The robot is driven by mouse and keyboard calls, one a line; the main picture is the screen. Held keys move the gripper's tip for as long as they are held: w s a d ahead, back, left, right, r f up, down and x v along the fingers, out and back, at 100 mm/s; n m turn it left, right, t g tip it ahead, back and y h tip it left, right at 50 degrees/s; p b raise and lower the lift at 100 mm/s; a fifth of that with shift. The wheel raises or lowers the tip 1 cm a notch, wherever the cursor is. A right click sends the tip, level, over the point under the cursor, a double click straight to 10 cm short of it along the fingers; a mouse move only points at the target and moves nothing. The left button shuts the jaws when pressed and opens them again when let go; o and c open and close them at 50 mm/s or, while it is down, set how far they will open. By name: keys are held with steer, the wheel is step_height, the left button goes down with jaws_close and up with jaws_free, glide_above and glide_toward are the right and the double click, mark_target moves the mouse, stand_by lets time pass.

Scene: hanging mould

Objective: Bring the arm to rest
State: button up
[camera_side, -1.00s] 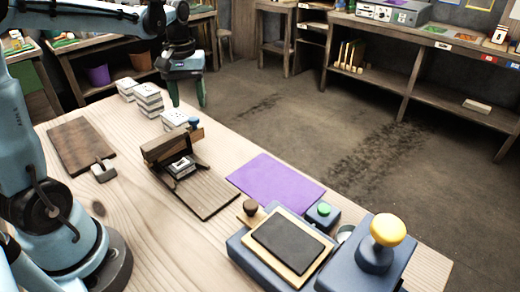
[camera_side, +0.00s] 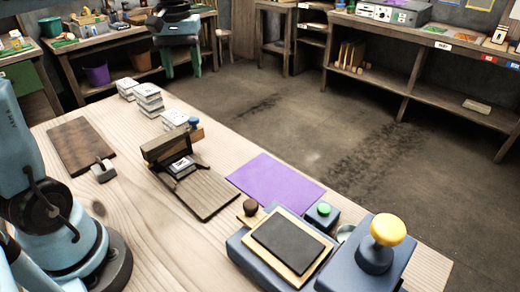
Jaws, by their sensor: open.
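My gripper (camera_side: 182,68) is at the top of the view, pointing down with its two green fingers apart and nothing between them. It is raised and appears clear of the worktable (camera_side: 135,215). Only the lower end of my arm's far part shows there; the links leading to it are cut off by the top edge. My base and lower links stand at the left edge.
On the table are a wooden hinged mould (camera_side: 172,147) holding a small block, white block stacks (camera_side: 149,97), a dark board (camera_side: 80,146), a purple sheet (camera_side: 275,182), a dark pad (camera_side: 290,243) and a yellow knob (camera_side: 387,229). Shelves (camera_side: 440,85) line the back.

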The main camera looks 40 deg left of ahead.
steer(key=s+d+f+m+t, duration=0.3)
steer(key=d+f+m, duration=0.1)
steer(key=d, duration=0.3)
steer(key=s+d+f+m+t, duration=0.4)
steer(key=d+m, duration=0.1)
steer(key=d, duration=0.2)
steer(key=shift+d+f, duration=0.25)
steer(key=shift+f, duration=0.15)
stand_by(0.7)
